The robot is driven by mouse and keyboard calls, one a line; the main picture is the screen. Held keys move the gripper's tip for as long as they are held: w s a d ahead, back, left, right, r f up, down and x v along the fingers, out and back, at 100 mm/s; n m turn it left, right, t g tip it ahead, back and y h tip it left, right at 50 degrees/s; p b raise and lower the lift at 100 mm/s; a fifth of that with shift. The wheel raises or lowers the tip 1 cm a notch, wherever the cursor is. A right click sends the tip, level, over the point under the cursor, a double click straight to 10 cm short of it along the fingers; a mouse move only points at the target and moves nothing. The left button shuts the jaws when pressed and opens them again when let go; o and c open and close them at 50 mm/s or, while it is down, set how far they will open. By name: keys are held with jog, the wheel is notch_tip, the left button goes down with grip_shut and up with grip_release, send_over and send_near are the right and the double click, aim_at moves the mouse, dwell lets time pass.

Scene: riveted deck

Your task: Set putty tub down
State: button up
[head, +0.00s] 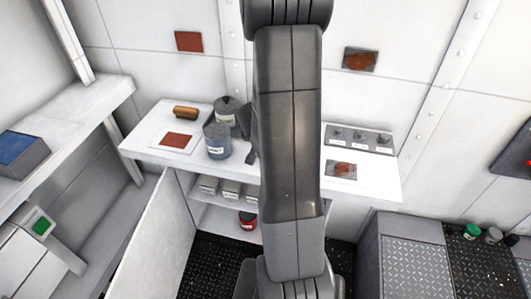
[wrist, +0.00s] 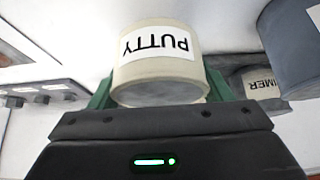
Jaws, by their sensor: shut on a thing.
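The putty tub (wrist: 160,60) is cream with a white label reading PUTTY, upside down in the wrist view. My gripper (wrist: 158,92) is shut on it, with a green finger on each side. In the head view the tub is hidden behind my arm, and only a dark part of my gripper shows beside the grey tins. The white bench top (head: 376,187) is in that area. I cannot tell whether the tub touches it.
A brown roll (head: 186,113) and a rust-red plate (head: 175,140) lie further left. Bare bench shows at the front right.

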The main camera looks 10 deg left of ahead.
jog(key=shift+f+b, duration=0.85)
jog(key=shift+f, duration=1.05)
jog(key=shift+f+b, duration=0.2)
jog(key=shift+b, duration=0.1)
jog(key=o, duration=1.2)
jog(key=shift+r+p, duration=0.25)
jog(key=shift+p, duration=0.05)
jog(key=shift+r, duration=0.2)
jog(key=p+v, duration=0.4)
jog(key=v, duration=0.7)
jog(key=shift+s+r+p, duration=0.25)
jog(key=shift+p, duration=0.05)
